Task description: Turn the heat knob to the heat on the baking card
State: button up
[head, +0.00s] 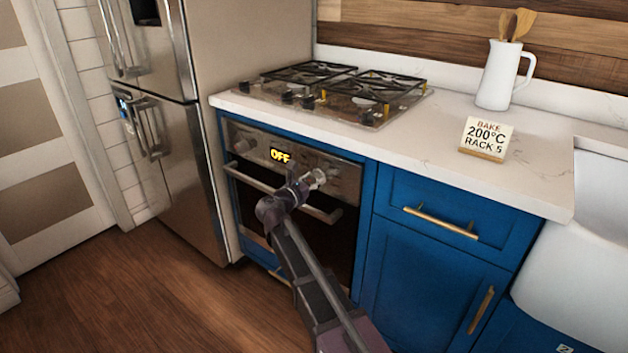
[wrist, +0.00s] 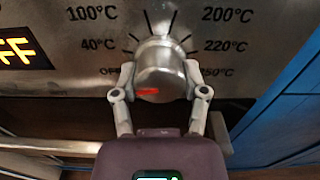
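The baking card (head: 486,139) stands on the counter and reads "BAKE 200°C RACK 5". The heat knob (wrist: 160,62) is a round metal knob on the oven panel. Its red mark points left and slightly down, toward the partly hidden OFF label. Printed heats around it include 40, 100, 200 and 220°C; the lower right label is partly hidden by a finger. My gripper (wrist: 160,88) has one finger on each side of the knob, seemingly touching it. In the head view my gripper (head: 303,183) is at the oven panel and partly hides the knob.
The oven display (head: 280,156) reads OFF. The oven handle (head: 323,214) runs just below my gripper. A gas hob (head: 340,92) and a white jug (head: 497,78) with wooden utensils are on the counter. A steel fridge (head: 190,150) stands at the left.

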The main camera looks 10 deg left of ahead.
jog(key=shift+m, duration=0.4)
jog(key=m, duration=0.3)
jog(key=shift+w, duration=0.1)
jog(key=m, duration=1.1)
jog(key=shift+r, duration=0.1)
jog(key=m, duration=0.3)
jog(key=shift+a+m, duration=0.1)
jog(key=shift+m, duration=0.3)
jog(key=m, duration=0.3)
jog(key=shift+m, duration=0.3)
jog(key=m, duration=0.3)
jog(key=shift+r+m, duration=0.1)
jog(key=shift+m, duration=0.2)
jog(key=m, duration=0.4)
